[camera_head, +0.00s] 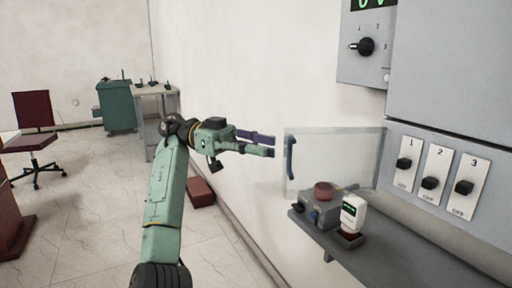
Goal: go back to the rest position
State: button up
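My green arm reaches up from the bottom of the head view and bends to the right. The fingertips are a little left of a blue handle (291,158) on a clear panel (335,160). From this single view I cannot tell how far the fingertips are from the handle in depth.
A grey shelf (345,250) below the panel holds a device with a red round top (323,191) and a white handheld meter (352,215). A grey cabinet (440,70) with switches fills the right. A chair (34,125) and table (158,95) stand back left.

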jog(key=shift+w+a, duration=0.2)
jog(key=shift+a, duration=0.15)
